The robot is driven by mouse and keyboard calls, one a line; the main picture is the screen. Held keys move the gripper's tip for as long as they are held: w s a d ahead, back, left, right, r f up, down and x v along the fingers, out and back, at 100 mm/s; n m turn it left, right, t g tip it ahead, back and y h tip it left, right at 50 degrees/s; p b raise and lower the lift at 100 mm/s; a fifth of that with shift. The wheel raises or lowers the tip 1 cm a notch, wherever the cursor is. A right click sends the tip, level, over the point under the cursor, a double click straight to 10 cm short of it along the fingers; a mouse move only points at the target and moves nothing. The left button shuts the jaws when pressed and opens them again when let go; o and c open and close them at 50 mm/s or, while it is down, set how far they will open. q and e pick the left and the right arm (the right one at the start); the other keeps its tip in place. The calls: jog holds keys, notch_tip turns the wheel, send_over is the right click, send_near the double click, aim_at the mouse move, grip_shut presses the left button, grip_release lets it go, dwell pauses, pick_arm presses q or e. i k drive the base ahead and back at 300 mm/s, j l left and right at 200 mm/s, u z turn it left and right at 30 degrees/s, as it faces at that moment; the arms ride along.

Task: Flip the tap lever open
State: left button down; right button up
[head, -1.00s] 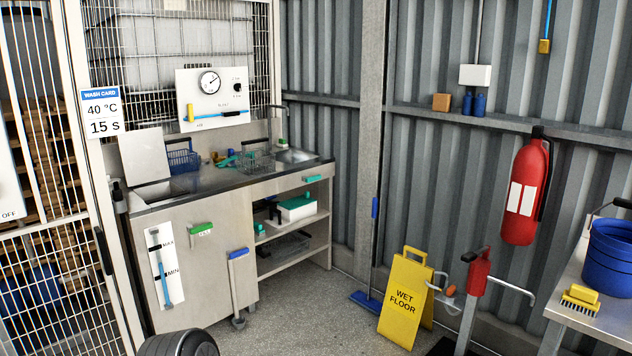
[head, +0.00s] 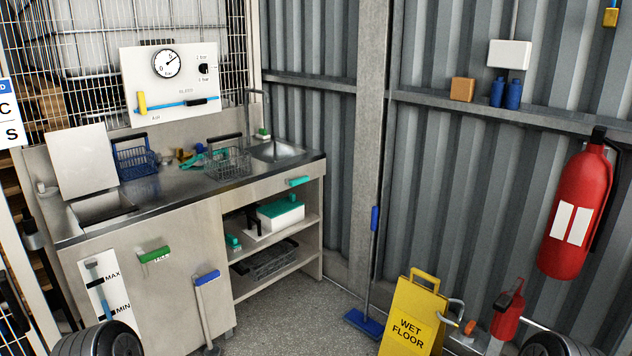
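A thin grey tap (head: 248,108) rises behind the small sink (head: 275,152) at the right end of the steel counter. A small green-topped piece (head: 263,134) stands close to its foot; I cannot tell whether it is the tap lever or how it is set. A green handle (head: 154,254) with a small label is on the cabinet front, and a teal handle (head: 298,181) is on the counter's right front edge. Neither gripper is in view. Only dark rounded parts, apparently of my arms, show at the bottom left and bottom right edges.
A wire basket (head: 228,163) and a blue basket (head: 135,160) stand on the counter (head: 190,188). A gauge panel (head: 172,82) hangs behind. A yellow wet-floor sign (head: 412,315) and a blue-headed mop or broom (head: 364,322) stand right of the counter. Floor (head: 285,310) before the shelves is clear.

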aim_at(290, 182)
jog(key=i+z, duration=0.1)
jog(key=i, duration=0.4)
jog(key=i+j, duration=0.1)
jog(key=i, duration=0.4)
jog(key=i+z, duration=0.15)
jog(key=i, duration=0.3)
jog(key=i+j+z, duration=0.1)
jog(key=i, duration=0.4)
jog(key=i+j, duration=0.25)
jog(key=i, duration=0.2)
jog(key=i+j+z, duration=0.15)
jog(key=i, duration=0.35)
jog(key=i+j+z, duration=0.35)
jog(key=i, duration=0.25)
